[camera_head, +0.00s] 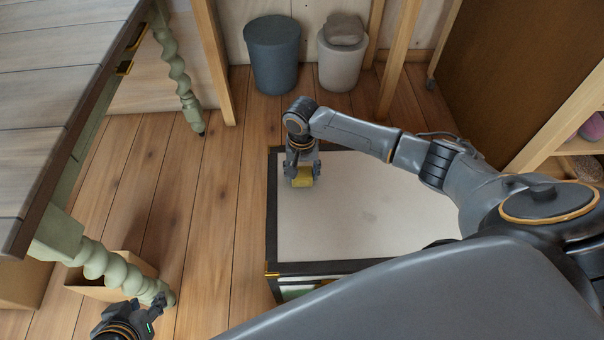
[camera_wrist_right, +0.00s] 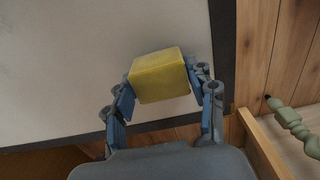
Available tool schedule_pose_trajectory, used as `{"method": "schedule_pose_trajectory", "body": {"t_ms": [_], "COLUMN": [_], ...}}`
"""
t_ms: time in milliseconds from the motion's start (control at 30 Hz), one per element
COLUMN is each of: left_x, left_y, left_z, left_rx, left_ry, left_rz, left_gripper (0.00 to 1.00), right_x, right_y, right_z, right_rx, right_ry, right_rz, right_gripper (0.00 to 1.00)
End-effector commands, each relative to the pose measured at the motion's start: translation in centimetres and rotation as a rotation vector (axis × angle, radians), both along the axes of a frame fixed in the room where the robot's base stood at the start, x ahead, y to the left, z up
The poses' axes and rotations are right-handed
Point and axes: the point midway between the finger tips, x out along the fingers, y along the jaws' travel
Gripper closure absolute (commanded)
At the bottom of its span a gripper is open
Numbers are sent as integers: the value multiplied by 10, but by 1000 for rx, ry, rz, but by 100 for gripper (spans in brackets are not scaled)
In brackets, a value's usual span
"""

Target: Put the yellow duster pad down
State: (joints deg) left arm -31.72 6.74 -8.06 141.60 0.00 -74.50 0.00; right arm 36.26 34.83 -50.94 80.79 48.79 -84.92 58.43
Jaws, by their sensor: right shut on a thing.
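The yellow duster pad (camera_head: 302,178) is a small yellow block at the left edge of a low chest's pale top (camera_head: 365,205). My right gripper (camera_head: 301,172) is shut on it from above. In the right wrist view the pad (camera_wrist_right: 159,76) sits between the two fingers of the right gripper (camera_wrist_right: 162,88), over the pale top near its dark border. I cannot tell whether the pad touches the top. My left gripper (camera_head: 150,312) shows only partly at the bottom left, beside a green table leg, far from the pad; its fingers are unclear.
The pale top is otherwise bare. A table (camera_head: 60,90) with turned green legs stands at the left. A blue-grey bin (camera_head: 273,55) and a pale bin (camera_head: 341,62) stand at the back. A wooden box (camera_head: 110,290) lies below the table. Plank floor (camera_head: 200,200) lies between.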

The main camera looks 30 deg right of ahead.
Motion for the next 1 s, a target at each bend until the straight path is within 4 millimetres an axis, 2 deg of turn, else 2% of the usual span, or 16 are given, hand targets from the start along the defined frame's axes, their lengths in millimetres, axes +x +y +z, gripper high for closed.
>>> {"method": "schedule_pose_trajectory", "body": {"t_ms": [433, 467, 567, 1000], "left_x": [0, 0, 0, 2], "left_y": [0, 0, 0, -1], "left_z": [1, 0, 0, 2], "left_rx": [0, 0, 0, -2], "left_ry": [-2, 1, 0, -12], "left_rz": [0, 0, 0, 0], "left_gripper": [60, 60, 60, 60], "right_x": [0, 0, 0, 0], "right_y": [0, 0, 0, 0], "right_z": [-4, -4, -4, 1], "right_rx": [1, 1, 1, 0], "right_ry": [0, 0, 0, -1], "right_rz": [0, 0, 0, 1], "right_gripper": [70, 42, 22, 22]}}
